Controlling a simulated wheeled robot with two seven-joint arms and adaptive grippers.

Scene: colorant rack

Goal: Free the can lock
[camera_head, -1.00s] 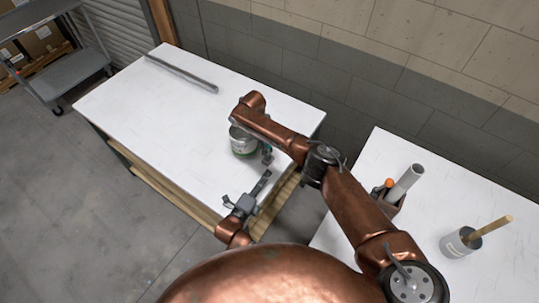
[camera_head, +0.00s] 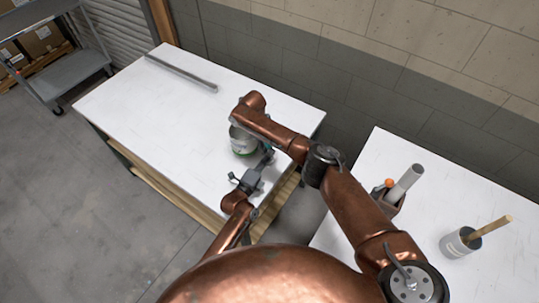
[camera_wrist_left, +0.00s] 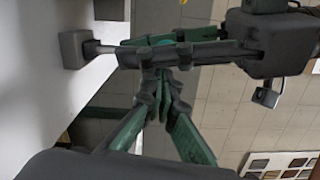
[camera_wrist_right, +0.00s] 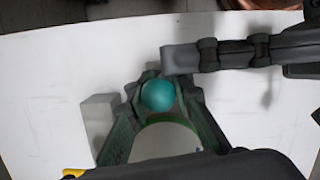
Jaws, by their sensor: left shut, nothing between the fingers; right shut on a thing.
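The lock shows in the left wrist view as a grey block (camera_wrist_left: 73,50) with a pale rod. In the right wrist view a teal ball knob (camera_wrist_right: 158,95) sits between the fingers of my right gripper (camera_wrist_right: 158,82), which is shut on it. A pale, green-edged rounded surface lies just below the knob. My left gripper (camera_head: 266,158) is shut and empty, its fingertips (camera_wrist_left: 163,80) close against the right gripper's fingers; I cannot tell if they touch.
A second table at right holds a caddy (camera_head: 397,200) with a pale tube and a grey pot (camera_head: 455,243) with a wooden stick.

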